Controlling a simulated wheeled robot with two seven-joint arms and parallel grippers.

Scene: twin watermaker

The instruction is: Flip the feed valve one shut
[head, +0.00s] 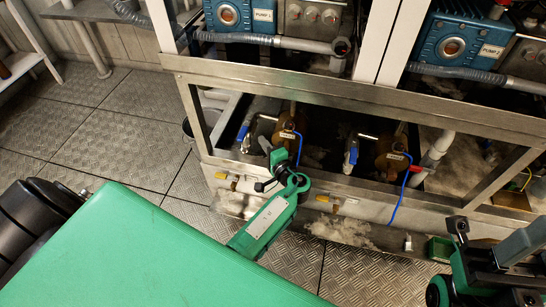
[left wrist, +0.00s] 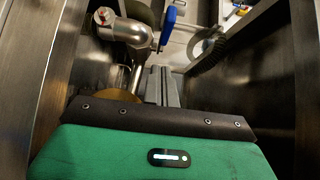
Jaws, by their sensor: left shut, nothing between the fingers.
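Two blue-handled valves sit in the low bay under the pumps in the head view. The left one's blue handle (head: 243,132) is below PUMP 1, so I take it for feed valve one. The other blue handle (head: 352,153) is farther right. My left gripper (head: 264,145) reaches into the bay just right of the left handle. In the left wrist view, its grey fingers (left wrist: 160,75) are shut and empty. A blue handle (left wrist: 168,24) stands upright beyond the fingertips, beside a metal pipe elbow (left wrist: 125,30); I see no clear contact. My right gripper (head: 490,258) is at lower right, its fingers unclear.
A steel frame rail (head: 340,95) crosses above the bay. Brass-coloured housings (head: 290,140) with tags and blue cables stand beside the valves. In the left wrist view, metal walls (left wrist: 60,60) flank the gripper closely. The tread-plate floor (head: 120,130) is clear at left.

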